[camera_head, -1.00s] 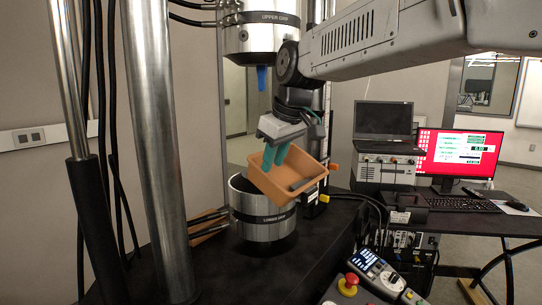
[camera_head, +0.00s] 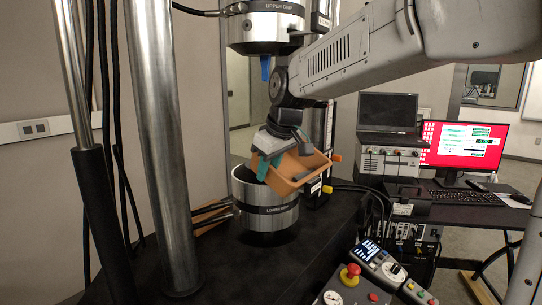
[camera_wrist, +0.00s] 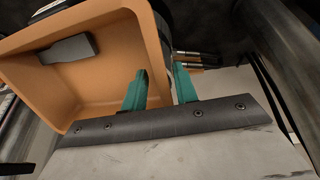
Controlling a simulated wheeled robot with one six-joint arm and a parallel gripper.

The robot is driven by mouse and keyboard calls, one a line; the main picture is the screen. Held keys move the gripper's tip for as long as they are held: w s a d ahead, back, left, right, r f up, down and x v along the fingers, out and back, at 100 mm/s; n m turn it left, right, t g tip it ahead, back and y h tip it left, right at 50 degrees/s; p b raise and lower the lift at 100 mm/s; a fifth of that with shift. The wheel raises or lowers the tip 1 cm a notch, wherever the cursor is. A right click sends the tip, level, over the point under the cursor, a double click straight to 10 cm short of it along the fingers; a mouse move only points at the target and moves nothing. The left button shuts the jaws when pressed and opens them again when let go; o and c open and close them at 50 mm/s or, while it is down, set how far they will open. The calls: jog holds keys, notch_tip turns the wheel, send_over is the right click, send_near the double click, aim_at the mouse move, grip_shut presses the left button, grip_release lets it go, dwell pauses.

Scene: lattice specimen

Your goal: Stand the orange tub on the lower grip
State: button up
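The orange tub (camera_head: 297,168) is tilted in the air above the right part of the lower grip (camera_head: 266,222), a metal cylinder with a dark band and an open top. I cannot tell whether they touch. My gripper (camera_head: 265,167) has green fingers on either side of one tub wall. In the wrist view, one finger of my gripper (camera_wrist: 161,72) is inside the orange tub (camera_wrist: 35,85) and the other outside, pinching its wall. A dark grey block-like object (camera_wrist: 68,50) lies inside the tub. The tub hides part of the lower grip's rim.
The upper grip (camera_head: 265,28) hangs above with a blue piece below it. A thick steel column (camera_head: 160,150) stands left. A control box with a red button (camera_head: 349,275) and a handset (camera_head: 382,265) are at the front right. A laptop and red monitor (camera_head: 465,147) stand behind.

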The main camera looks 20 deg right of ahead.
jog(key=shift+w+f, duration=0.25)
jog(key=shift+f, duration=0.3)
grip_shut()
jog(key=shift+a, duration=0.1)
